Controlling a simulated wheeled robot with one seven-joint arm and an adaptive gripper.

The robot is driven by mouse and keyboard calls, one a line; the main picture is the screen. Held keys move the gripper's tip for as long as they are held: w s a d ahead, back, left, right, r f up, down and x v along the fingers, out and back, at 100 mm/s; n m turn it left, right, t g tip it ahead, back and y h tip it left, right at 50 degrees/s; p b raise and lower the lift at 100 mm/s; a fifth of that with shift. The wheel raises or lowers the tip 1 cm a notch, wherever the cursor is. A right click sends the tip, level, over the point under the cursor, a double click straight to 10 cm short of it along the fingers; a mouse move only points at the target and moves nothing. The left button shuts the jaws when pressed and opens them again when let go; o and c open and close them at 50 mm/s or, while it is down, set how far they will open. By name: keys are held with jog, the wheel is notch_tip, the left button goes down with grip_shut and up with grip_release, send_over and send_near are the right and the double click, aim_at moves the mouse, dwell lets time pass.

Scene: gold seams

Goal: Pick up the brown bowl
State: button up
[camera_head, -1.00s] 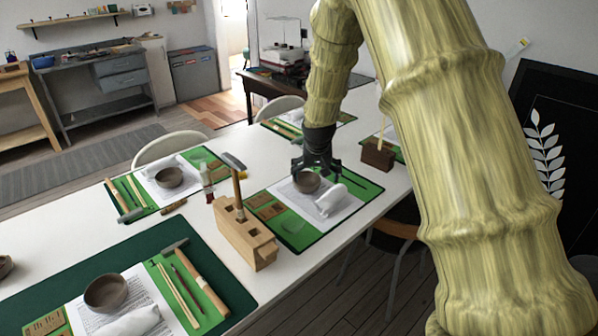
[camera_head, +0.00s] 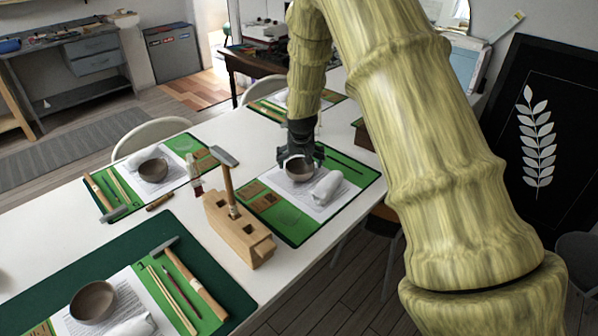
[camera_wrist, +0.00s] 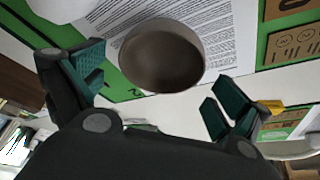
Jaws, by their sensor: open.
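The brown bowl (camera_head: 299,170) stands upright on a white printed sheet over a green mat (camera_head: 290,228), in the middle of the table. My gripper (camera_head: 300,160) is at the bowl, its fingers at the bowl's far side in the head view. In the wrist view the bowl (camera_wrist: 161,55) lies ahead of and between my spread fingers (camera_wrist: 155,90). The fingers are open and hold nothing. I cannot tell whether a finger touches the rim. Two similar bowls stand on other mats, one at the near left (camera_head: 93,302) and one farther back (camera_head: 152,169).
A white rolled cloth (camera_head: 326,187) lies right beside the bowl. A wooden block (camera_head: 238,230) with a hammer upright in it stands at the left of the mat. A small bottle (camera_head: 195,178) stands behind the block. The table's right edge is close.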

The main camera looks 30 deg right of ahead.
aim_at(300, 172)
jog(key=shift+s+f, duration=0.25)
jog(key=shift+p+x, duration=0.4)
jog(key=shift+x, duration=1.45)
jog(key=shift+w+a, duration=0.1)
jog(key=shift+a, duration=0.05)
jog(key=c, duration=0.9)
